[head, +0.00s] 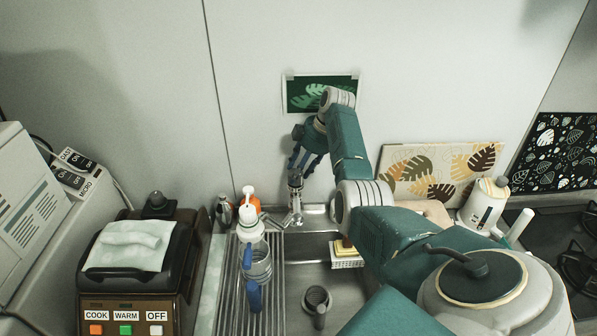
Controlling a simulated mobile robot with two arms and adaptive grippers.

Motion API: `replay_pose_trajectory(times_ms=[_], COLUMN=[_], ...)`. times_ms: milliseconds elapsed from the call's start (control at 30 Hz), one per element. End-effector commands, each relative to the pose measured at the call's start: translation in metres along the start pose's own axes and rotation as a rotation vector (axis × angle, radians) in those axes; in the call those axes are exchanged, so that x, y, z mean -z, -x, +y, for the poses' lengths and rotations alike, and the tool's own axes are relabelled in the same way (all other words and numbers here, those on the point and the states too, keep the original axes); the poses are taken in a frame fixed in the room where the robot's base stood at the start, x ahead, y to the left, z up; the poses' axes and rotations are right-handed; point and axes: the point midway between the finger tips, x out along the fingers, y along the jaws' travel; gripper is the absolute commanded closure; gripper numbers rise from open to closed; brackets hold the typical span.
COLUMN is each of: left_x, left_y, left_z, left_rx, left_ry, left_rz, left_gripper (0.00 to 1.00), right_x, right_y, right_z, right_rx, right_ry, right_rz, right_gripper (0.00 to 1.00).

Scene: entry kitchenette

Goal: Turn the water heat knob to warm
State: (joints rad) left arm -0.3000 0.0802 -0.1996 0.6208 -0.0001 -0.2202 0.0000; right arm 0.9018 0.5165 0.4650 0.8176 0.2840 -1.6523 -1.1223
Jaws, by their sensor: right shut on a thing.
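The metal faucet (295,205) stands at the back edge of the sink, against the wall. Its top, where the water heat knob (295,180) appears to be, is small and partly covered by my fingers. My right gripper (301,164) reaches in from the right, over the sink, and points down at the faucet top. Its dark blue fingers are shut on the knob there. The knob's markings and exact turn cannot be read.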

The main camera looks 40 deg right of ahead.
Motion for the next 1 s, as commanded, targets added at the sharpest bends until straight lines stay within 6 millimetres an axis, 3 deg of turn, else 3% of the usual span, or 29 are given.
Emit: replay_pose_trajectory(times_ms=[400, 433, 500, 833, 1000], left_x=[0.000, 0.000, 0.000, -0.001, -0.001], left_y=[0.000, 0.000, 0.000, 0.000, 0.000], left_z=[0.000, 0.000, 0.000, 0.000, 0.000], left_rx=[0.000, 0.000, 0.000, 0.000, 0.000], left_ry=[0.000, 0.000, 0.000, 0.000, 0.000], left_rz=[0.000, 0.000, 0.000, -0.002, -0.001], left_gripper=[0.24, 0.24, 0.24, 0.24, 0.24], right_x=[-0.002, -0.002, -0.002, -0.001, -0.001], right_y=[-0.004, -0.004, -0.004, 0.002, 0.025], right_z=[-0.005, -0.005, -0.004, -0.001, 0.000], right_rx=[0.016, 0.016, 0.015, 0.007, 0.002], right_ry=[0.009, 0.009, 0.009, 0.006, 0.007], right_rz=[-0.007, -0.007, -0.007, -0.003, -0.002], right_gripper=[0.87, 0.55, 0.45, 0.45, 0.45])
